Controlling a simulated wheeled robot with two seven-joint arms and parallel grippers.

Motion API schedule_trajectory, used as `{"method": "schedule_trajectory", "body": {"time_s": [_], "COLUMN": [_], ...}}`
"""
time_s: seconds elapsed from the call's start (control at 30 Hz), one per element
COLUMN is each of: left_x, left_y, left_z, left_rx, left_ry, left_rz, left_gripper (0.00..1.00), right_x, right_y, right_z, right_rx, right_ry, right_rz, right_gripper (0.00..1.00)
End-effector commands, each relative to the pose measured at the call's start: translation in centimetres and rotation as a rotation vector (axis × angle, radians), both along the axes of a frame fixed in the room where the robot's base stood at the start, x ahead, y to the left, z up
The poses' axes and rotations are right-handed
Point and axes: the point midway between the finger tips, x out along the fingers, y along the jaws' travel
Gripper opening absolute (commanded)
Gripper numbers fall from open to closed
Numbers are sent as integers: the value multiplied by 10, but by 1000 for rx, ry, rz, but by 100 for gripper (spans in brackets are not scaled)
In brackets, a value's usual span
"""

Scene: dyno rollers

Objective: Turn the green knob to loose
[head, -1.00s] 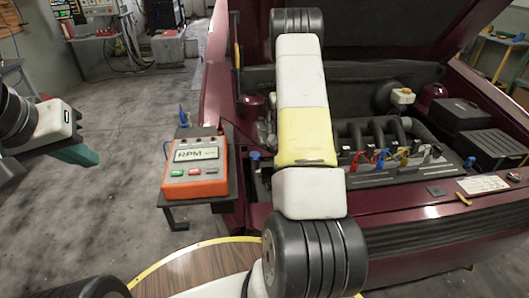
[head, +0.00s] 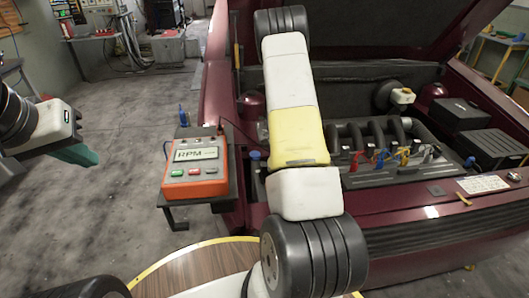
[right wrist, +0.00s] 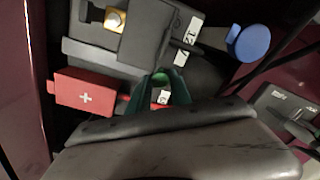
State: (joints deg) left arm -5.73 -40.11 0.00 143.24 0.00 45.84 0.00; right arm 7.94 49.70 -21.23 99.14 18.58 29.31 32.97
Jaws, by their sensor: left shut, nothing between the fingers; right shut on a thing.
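In the right wrist view, a small green piece, which looks like the green knob (right wrist: 160,77), shows at the tips of the teal fingers of my right gripper (right wrist: 165,92). The gripper is shut on it, and the fingers hide most of it. The knob's marking and turn position cannot be read. In the head view my right arm reaches over the engine bay and hides the knob and gripper. My left gripper (head: 78,153) is shut and empty at the left, over open floor and away from the car.
In the right wrist view, a red part with a white cross (right wrist: 85,92) and a blue round cap (right wrist: 252,43) lie close to the fingers. In the head view, an orange RPM box (head: 195,170) stands on a shelf beside the maroon car (head: 430,232).

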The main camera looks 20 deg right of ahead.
Motion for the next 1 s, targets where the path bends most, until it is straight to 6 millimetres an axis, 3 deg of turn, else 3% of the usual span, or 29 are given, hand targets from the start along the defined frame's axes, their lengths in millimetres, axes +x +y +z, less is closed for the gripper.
{"method": "schedule_trajectory", "body": {"time_s": [0.37,0.4,0.5,0.83,1.0], "left_x": [0,0,0,0,0], "left_y": [0,0,0,0,0], "left_z": [0,0,0,0,0], "left_rx": [0,0,0,0,0], "left_ry": [0,0,0,0,0], "left_rz": [0,0,0,0,0], "left_gripper": [0,0,0,0,0], "right_x": [2,2,1,1,1], "right_y": [-1,-1,-1,0,-1], "right_z": [1,1,1,2,21], "right_rx": [-2,-2,-2,-1,-1], "right_ry": [-5,-5,-4,-2,-5], "right_rz": [-6,-6,-6,-5,-3], "right_gripper": [0,27,46,46,46]}}
